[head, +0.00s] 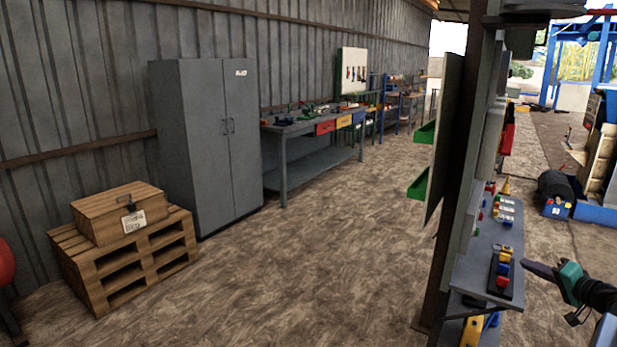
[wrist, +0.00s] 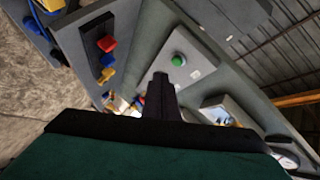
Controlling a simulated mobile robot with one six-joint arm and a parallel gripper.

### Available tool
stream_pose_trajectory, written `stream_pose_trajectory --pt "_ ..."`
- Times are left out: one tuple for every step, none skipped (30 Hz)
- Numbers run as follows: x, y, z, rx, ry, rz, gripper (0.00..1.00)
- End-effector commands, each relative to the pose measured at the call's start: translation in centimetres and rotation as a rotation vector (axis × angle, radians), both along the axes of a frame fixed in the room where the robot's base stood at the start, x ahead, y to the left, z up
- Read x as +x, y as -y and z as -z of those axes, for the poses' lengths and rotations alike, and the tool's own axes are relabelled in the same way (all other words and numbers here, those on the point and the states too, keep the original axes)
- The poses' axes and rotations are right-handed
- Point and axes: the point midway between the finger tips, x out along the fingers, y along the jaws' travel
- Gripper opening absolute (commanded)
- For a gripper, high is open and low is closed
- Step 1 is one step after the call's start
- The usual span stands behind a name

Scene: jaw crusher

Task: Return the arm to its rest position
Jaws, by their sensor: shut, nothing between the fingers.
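My arm reaches in from the lower right edge in the head view. My gripper (head: 528,265) is shut and empty, its dark fingers together in front of its teal body. It points left toward a narrow grey shelf, apart from the small parts there as far as I can see. In the wrist view my gripper (wrist: 160,80) shows as one dark closed shape above the dark green housing. Most of my arm is outside the head view.
The grey shelf (head: 480,262) carries a dark holder with coloured pieces (head: 503,270). A grey panel with a green button (wrist: 178,60) lies beyond my fingers. A grey cabinet (head: 205,145), wooden pallets (head: 130,260) and workbench (head: 300,130) stand left. The floor between is clear.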

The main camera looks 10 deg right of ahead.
Motion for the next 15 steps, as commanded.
stream_pose_trajectory --pt "0.5 -0.6 0.2 0.002 -0.002 -0.009 0.00" --pt "0.8 -0.9 0.3 0.004 -0.003 -0.014 0.00" --pt "1.2 -1.4 0.5 0.007 -0.004 -0.022 0.00" --pt "1.5 -1.8 0.7 0.009 -0.006 -0.029 0.00" --pt "1.9 -2.2 0.9 0.011 -0.007 -0.035 0.00" --pt "2.3 -2.7 1.3 0.015 -0.010 -0.044 0.00" --pt "2.7 -3.2 1.5 0.018 -0.011 -0.051 0.00" --pt "3.0 -3.6 1.8 0.021 -0.014 -0.058 0.00" --pt "3.6 -4.4 2.2 0.026 -0.017 -0.069 0.00" --pt "4.0 -4.9 2.6 0.030 -0.020 -0.078 0.00" --pt "4.4 -5.4 2.9 0.033 -0.022 -0.085 0.00" --pt "5.0 -6.4 3.5 0.040 -0.027 -0.100 0.00" --pt "5.5 -7.1 4.0 0.045 -0.031 -0.110 0.00" --pt "6.0 -8.0 4.6 0.052 -0.036 -0.123 0.00" --pt "6.8 -9.3 5.3 0.060 -0.042 -0.141 0.00"
